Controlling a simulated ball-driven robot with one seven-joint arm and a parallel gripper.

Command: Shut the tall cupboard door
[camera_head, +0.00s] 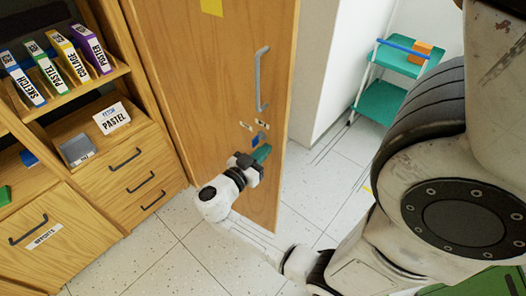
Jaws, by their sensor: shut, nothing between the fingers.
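The tall cupboard door (215,75) is a wooden panel with a long grey vertical handle (261,80). It stands in the upper middle of the view, and its lower corner ends above the tiled floor. My gripper (262,153) is shut and empty, in front of the door's lower part, below the handle. Its teal fingertips point up and right towards the door's free edge. I cannot tell whether they touch the panel. The cupboard's inside is not visible.
Wooden shelves with binders (70,58) and drawers (130,175) stand at the left. A teal cart (381,103) stands at the upper right beside a white wall (350,50). Speckled floor tiles (150,245) are clear in front. My own arm fills the right side.

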